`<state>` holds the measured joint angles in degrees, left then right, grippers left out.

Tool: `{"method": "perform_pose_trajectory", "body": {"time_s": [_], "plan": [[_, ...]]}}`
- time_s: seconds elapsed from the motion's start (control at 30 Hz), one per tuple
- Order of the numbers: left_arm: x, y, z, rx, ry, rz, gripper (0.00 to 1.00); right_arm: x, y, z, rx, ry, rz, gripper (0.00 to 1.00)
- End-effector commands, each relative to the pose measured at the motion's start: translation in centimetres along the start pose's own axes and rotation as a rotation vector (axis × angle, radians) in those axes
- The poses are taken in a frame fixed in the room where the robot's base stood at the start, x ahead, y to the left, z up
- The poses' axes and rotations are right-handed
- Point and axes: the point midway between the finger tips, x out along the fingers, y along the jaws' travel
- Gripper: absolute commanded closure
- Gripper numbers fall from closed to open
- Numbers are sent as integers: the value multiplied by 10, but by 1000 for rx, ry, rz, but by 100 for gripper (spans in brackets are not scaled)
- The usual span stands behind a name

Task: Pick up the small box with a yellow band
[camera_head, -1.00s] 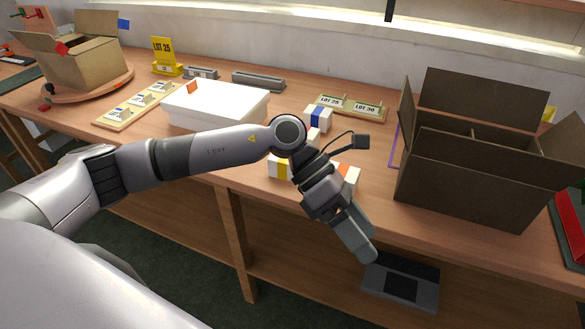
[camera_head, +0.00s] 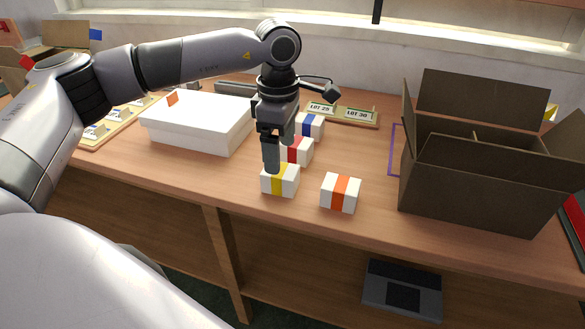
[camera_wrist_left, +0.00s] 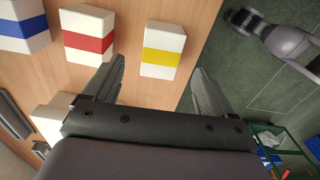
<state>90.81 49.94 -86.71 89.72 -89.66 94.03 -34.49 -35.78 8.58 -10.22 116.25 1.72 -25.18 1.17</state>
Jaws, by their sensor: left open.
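The small white box with a yellow band (camera_head: 280,180) stands on the table near its front edge. It also shows in the left wrist view (camera_wrist_left: 163,49), ahead of and between the two fingers. My left gripper (camera_head: 271,160) points down just above and behind this box in the head view. In the left wrist view the left gripper (camera_wrist_left: 160,85) is open with nothing between its fingers. My right gripper is not in view.
Near the yellow-banded box stand an orange-banded box (camera_head: 341,192), a red-banded box (camera_head: 297,150) and a blue-banded box (camera_head: 310,126). A white lidded box (camera_head: 198,125) is at left. A large open cardboard box (camera_head: 470,190) stands at right.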

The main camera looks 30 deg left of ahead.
Motion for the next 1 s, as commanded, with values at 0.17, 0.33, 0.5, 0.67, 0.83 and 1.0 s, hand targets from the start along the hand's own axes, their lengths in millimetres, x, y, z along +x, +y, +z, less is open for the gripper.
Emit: {"method": "perform_pose_trajectory", "body": {"time_s": [0.17,0.33,0.5,0.67,0.83,1.0], "plan": [[9,-1,0,-1,0,-3,15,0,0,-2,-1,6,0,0],[28,-2,-1,-1,-1,-4,15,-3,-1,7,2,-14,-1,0],[54,-6,-2,-1,-1,-4,15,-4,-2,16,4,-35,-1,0],[70,-5,-1,-2,-2,-2,15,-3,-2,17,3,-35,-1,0],[72,-5,-1,-1,-3,-1,15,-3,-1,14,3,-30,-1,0],[72,-5,-1,-1,-3,-1,41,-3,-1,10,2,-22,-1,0]]}}
